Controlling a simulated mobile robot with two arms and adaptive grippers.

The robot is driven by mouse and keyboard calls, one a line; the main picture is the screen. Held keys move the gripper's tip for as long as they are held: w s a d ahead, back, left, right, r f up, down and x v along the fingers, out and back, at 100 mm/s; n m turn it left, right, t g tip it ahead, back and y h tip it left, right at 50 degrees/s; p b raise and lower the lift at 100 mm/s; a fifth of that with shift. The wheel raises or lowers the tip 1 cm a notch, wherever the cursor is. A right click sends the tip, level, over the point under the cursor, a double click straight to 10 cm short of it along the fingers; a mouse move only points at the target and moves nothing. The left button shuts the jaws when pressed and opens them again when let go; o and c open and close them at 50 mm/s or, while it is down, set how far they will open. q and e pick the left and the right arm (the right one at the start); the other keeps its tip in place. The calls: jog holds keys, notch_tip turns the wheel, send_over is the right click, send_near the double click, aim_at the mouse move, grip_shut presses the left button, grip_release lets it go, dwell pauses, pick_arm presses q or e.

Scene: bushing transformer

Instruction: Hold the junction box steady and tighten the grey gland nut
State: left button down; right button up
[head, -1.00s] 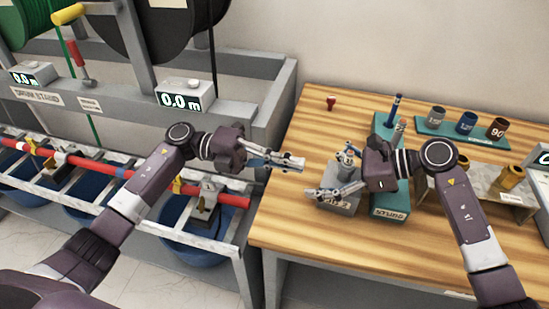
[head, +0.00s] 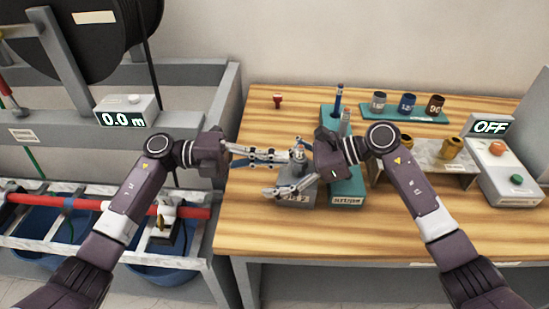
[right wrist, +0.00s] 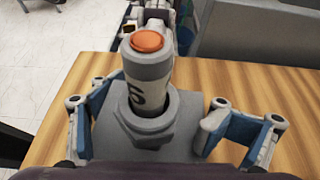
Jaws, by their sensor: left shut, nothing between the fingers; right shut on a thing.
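The grey junction box (head: 296,199) stands on the wooden table, its front label partly covered by my right fingers. The grey hexagonal gland nut (right wrist: 145,130) shows large in the right wrist view, around an upright pale cylinder with an orange top (right wrist: 148,40).
A teal stand (head: 346,190) is close to the right of the box. Cups (head: 408,103) stand on a teal rack behind. A grey shelf (head: 400,174) with brass fittings and an OFF control box (head: 510,180) are farther right. The table's front left is clear.

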pick_arm(q)
jog(key=shift+w+d, duration=0.15)
jog(key=shift+w, duration=0.5)
dwell(0.8)
dwell(1.2)
jog(key=shift+s+a+f, duration=0.1)
jog(key=shift+s+a, duration=0.25)
jog(key=shift+s, duration=0.05)
jog(key=s+a+f, duration=0.1)
jog(key=s+a, duration=0.2)
jog(key=a, duration=0.9)
jog(key=d, duration=0.4)
jog(key=w+d, duration=0.1)
jog(key=d, duration=0.6)
jog(key=shift+w+d, duration=0.25)
jog(key=shift+d, duration=0.1)
jog(key=shift+w+d, duration=0.5)
jog(key=shift+w, duration=0.05)
